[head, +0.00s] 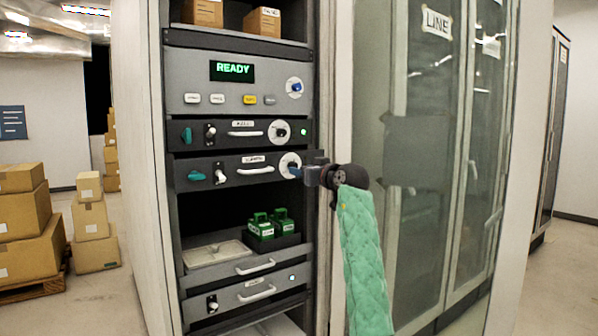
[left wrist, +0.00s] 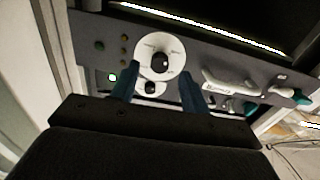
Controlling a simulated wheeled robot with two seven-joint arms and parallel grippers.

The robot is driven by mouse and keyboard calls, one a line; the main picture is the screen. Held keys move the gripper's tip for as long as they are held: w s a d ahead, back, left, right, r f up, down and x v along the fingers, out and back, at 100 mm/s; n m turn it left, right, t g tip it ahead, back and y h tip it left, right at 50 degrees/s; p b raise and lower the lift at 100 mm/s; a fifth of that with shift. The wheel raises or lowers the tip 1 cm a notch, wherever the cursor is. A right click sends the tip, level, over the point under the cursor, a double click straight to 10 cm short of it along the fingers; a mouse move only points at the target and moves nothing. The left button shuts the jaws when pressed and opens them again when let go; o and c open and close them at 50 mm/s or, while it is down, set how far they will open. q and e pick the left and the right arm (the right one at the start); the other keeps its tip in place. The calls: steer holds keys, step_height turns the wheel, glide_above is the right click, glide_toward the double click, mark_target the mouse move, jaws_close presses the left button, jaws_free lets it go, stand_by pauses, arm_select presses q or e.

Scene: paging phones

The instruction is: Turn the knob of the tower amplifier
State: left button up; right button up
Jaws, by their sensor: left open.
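The second dark amplifier unit (head: 225,172) in the rack has a label too small to read surely. At its right end is a white dial (head: 289,160) with a black knob, clearer in the left wrist view as a black knob (left wrist: 161,61). My left gripper (head: 297,172) is at this dial, partly covering it. In the left wrist view its two teal fingers (left wrist: 160,72) are open, one on each side of the knob, with nothing between them held. Whether they touch the knob, I cannot tell. My right gripper is out of view.
A similar unit (head: 220,133) with its own dial (head: 279,131) and green lamp sits just above. Below is an open bay with green devices (head: 261,226). A glass-door cabinet (head: 425,200) stands right of the rack; boxes (head: 25,212) are at left.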

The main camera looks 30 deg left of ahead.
arm_select(q)
steer(key=shift+v, duration=2.1)
